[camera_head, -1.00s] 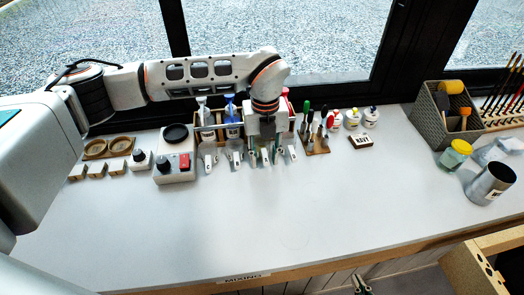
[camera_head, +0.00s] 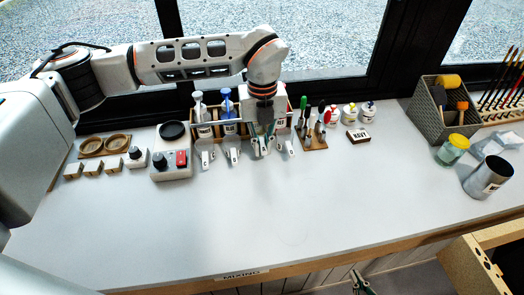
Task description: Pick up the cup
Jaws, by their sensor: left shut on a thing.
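A grey metal cup (camera_head: 486,180) with a white label stands upright on the right end of the table, far from both grippers. My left gripper (camera_head: 262,145) points down at the row of small labelled scoop-like pieces in front of the pump bottles. It is shut on one of these pieces, a small pale one, largely hidden by the fingers. Whether this piece is clear of the table I cannot tell. The tip of my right gripper (camera_head: 362,284) shows at the bottom edge, below the table front, too small to read.
Other pale scoops (camera_head: 232,150) stand close left and right of my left gripper. Behind it is a wooden rack with pump bottles (camera_head: 229,112). A scale (camera_head: 172,160) is on the left, a tool stand (camera_head: 312,143) on the right. The table's front middle is clear.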

